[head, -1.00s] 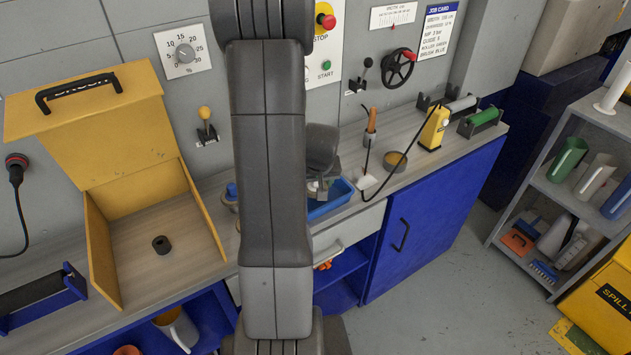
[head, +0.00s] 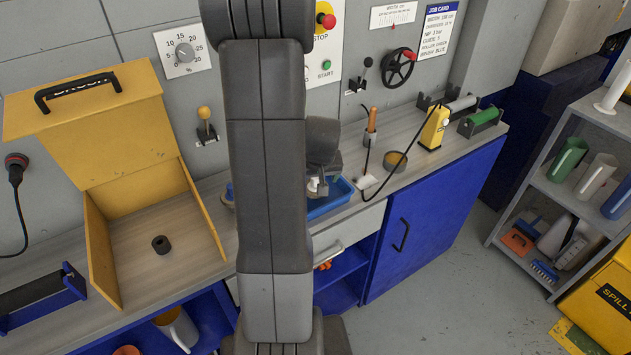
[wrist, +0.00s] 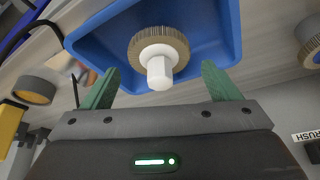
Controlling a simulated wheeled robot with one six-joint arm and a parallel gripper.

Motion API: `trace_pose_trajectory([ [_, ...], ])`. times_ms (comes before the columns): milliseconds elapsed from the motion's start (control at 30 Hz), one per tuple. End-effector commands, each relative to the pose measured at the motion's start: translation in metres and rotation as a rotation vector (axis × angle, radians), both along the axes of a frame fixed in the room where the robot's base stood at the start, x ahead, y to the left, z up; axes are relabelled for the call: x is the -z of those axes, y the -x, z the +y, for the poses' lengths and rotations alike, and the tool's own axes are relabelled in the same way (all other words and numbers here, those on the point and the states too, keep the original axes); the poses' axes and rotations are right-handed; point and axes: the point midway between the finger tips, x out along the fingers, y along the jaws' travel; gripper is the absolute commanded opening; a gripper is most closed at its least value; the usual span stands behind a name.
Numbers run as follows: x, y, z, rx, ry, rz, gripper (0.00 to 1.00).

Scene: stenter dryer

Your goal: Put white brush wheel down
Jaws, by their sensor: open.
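The white brush wheel (wrist: 158,55), with a white hub and stem and a ring of tan bristles, shows in the wrist view within the blue tray (wrist: 228,22). My gripper (wrist: 157,70) is open. Its green fingers stand on either side of the white stem, with a gap on both sides. In the head view the blue tray (head: 343,192) sits on the bench, right of my arm. My gripper (head: 320,184) is over it, partly hidden by my arm, and the wheel is hard to make out there.
A yellow box (head: 85,105) with a raised lid stands on the bench at left, a dark ring (head: 161,245) inside. A round tin (head: 395,161), yellow device (head: 434,128) and green roller (head: 483,117) stand at right. Another wheel with a blue hub (wrist: 315,56) is at the wrist view's right edge.

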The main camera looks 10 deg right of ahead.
Motion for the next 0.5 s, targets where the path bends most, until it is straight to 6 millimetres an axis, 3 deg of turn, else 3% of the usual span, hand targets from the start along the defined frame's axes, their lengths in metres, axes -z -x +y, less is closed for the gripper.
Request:
trace_pose_trajectory([
  [500, -0.073, 0.030, 0.001, 0.001, 0.001, -0.002, 0.82],
])
